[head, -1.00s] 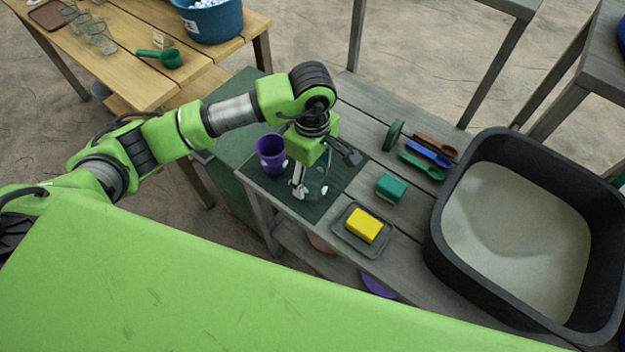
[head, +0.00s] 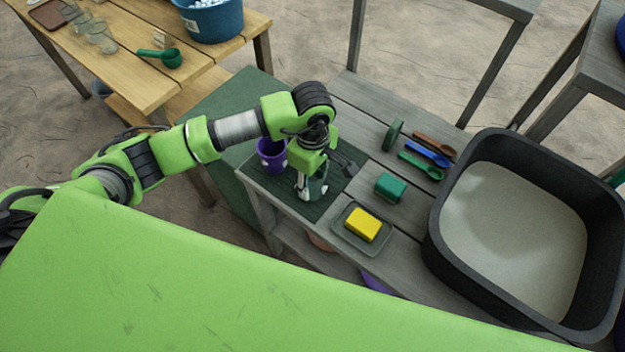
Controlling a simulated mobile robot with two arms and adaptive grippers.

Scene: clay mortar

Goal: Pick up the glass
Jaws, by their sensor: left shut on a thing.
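The clear glass (head: 318,188) stands on the dark green mat (head: 297,208) on the grey bench, partly hidden by my left gripper. My left gripper (head: 317,187) points down over it and is shut on it, with one finger on the near left side and the other on the right. A purple cup (head: 271,155) with a white pattern stands on the mat just left of the gripper. My right gripper is not in view.
A yellow sponge (head: 363,224) lies on a grey tray (head: 368,244) near the front edge. A green block (head: 390,187), several coloured spoons (head: 427,155) and a large dark basin (head: 436,235) lie to the right. A wooden table (head: 150,85) stands at upper left.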

